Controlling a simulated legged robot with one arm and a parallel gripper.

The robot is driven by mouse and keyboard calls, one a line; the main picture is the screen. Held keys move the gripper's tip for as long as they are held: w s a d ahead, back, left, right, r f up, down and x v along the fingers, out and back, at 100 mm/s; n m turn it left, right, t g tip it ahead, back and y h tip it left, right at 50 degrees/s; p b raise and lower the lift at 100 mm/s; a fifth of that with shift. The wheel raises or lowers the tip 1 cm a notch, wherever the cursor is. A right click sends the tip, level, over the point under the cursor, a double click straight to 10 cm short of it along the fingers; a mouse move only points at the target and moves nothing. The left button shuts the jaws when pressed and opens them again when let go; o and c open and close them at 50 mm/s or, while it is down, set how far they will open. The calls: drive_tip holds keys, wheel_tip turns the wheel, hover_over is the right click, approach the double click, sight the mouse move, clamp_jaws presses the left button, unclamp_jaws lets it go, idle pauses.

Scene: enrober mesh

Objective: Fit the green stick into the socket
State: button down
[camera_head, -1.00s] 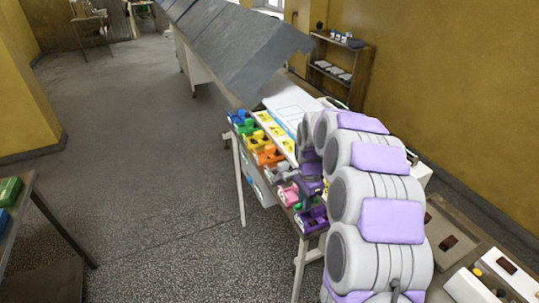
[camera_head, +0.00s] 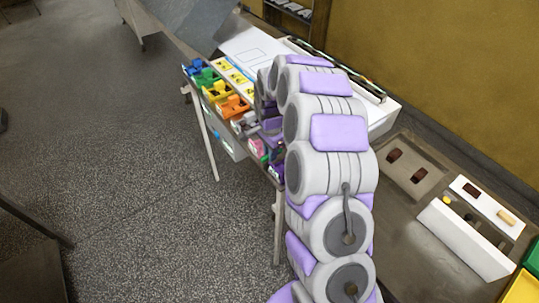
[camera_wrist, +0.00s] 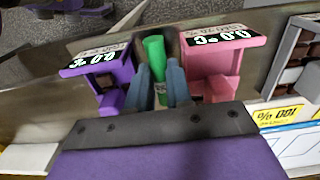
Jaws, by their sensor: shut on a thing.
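My gripper (camera_wrist: 160,90) is shut on the green stick (camera_wrist: 156,62), between its two blue-grey fingers in the wrist view. The stick's upper end stands out past the fingertips. A purple unit (camera_wrist: 106,77) with a display is left of the fingers, and a pink unit (camera_wrist: 218,62) with a display is right of them. In the head view my arm mostly hides the gripper, and I cannot make out the stick. A green unit (camera_head: 207,78) stands in the row on the bench. I cannot tell which opening is the socket.
The row also holds a blue unit (camera_head: 193,68), an orange unit (camera_head: 233,106) and a grey unit (camera_head: 244,124). A worktop (camera_head: 397,214) with white trays and brown pieces is at the right. Open floor (camera_head: 120,150) lies left of the bench.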

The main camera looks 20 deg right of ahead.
wheel_tip(320, 180, down, 2)
drive_tip(key=shift+a+f, duration=0.15)
drive_tip(key=shift+f, duration=0.05)
drive_tip(key=shift+r, duration=0.1)
drive_tip(key=c, duration=1.3)
unclamp_jaws()
